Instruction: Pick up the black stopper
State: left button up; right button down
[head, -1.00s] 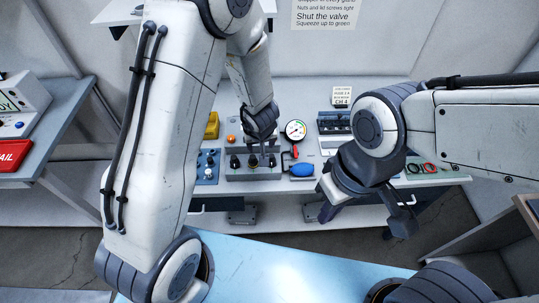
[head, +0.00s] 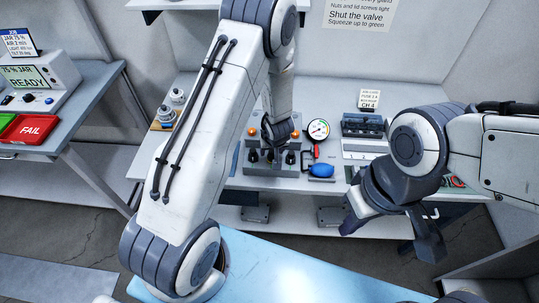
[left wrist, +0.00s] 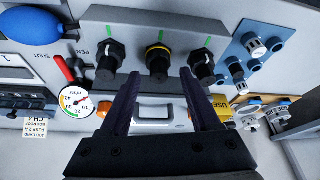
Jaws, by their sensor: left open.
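Black round fittings with ridged collars stand in a row on a grey block (left wrist: 150,30), under green marks, in the left wrist view: a left one (left wrist: 109,62), a middle one with a yellow ring (left wrist: 158,62) and a right one (left wrist: 202,66). I cannot tell which, if any, is the black stopper. My left gripper (left wrist: 158,84) is open and empty, its fingertips just short of the row. In the head view my left gripper (head: 276,146) hides part of the block (head: 263,168). My right gripper (head: 385,215) hangs over the bench front; its jaw opening is unclear.
A gauge (head: 318,130) and blue bulb (head: 321,170) stand right of the block. A blue panel with fittings (left wrist: 250,58) lies beside it. A black-topped device (head: 365,124) stands further right. A side table holds a red FAIL tray (head: 32,129). A blue-topped surface (head: 270,265) is in front.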

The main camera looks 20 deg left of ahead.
aim_at(272, 153)
pick_arm(q)
grip_shut()
dwell(0.3)
jog(key=shift+r+p, duration=0.35)
jog(key=shift+r, duration=0.3)
notch_tip(272, 153, up, 3)
jog(key=shift+w+r+p, duration=0.1)
jog(key=shift+r+p, duration=0.1)
jog(key=shift+p, duration=0.7)
jog(key=s+d+r+p, duration=0.3)
jog(key=d+r, duration=0.3)
jog(key=d, duration=0.5)
jog(key=shift+p, duration=0.9)
jog(key=shift+s+d+r, duration=0.1)
